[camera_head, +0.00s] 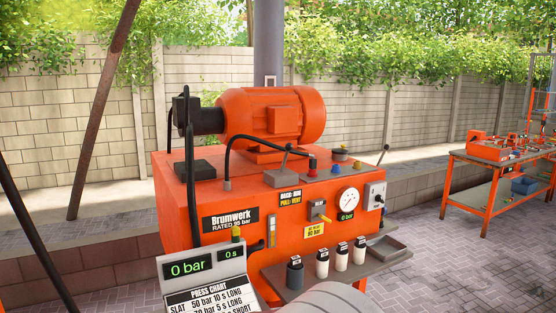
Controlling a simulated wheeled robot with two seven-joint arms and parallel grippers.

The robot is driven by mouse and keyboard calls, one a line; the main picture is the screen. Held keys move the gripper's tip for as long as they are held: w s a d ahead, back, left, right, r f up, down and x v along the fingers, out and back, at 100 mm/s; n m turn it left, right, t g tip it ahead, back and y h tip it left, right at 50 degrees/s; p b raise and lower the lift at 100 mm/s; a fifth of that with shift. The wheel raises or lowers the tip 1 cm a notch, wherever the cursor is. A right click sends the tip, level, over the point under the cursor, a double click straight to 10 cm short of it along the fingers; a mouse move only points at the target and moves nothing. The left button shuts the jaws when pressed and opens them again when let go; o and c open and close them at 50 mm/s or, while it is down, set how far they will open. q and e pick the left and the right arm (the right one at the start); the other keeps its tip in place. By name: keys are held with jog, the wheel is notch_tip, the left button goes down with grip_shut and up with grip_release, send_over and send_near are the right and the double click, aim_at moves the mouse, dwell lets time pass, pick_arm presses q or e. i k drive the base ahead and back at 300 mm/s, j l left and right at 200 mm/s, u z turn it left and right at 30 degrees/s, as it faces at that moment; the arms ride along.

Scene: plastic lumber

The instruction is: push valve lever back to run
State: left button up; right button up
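The orange press power unit (180,206) stands in the middle of the view. A thin metal lever with a dark knob (284,159) rises from its top, above a black label (290,197) that appears to read "BACK: RUN, PULL: VENT". The lever tilts slightly right; I cannot tell whether it leans back or forward. The round gauge (348,202) is marked 0 bar. Neither of my grippers is in view.
An orange motor (272,115) and black hoses sit on the unit. A display (188,266) shows 0 bar and 0 s above a press chart. Several small bottles (322,263) stand on a front shelf. An orange workbench (492,152) is at right, with open paving between.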

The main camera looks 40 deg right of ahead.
aim_at(288, 147)
jog(key=k+l, duration=0.15)
jog(key=l, duration=0.25)
jog(key=k+l+u, duration=0.1)
jog(key=l, duration=0.3)
jog(key=k+l+u, duration=0.1)
jog(key=l, duration=0.3)
jog(key=k+l, duration=0.25)
jog(key=l, duration=0.15)
jog(key=k+l+u, duration=0.1)
jog(key=l, duration=0.25)
jog(key=k+l, duration=0.25)
jog(key=l, duration=0.15)
jog(key=k+l+u, duration=0.1)
jog(key=l, duration=0.25)
jog(key=k, duration=0.1)
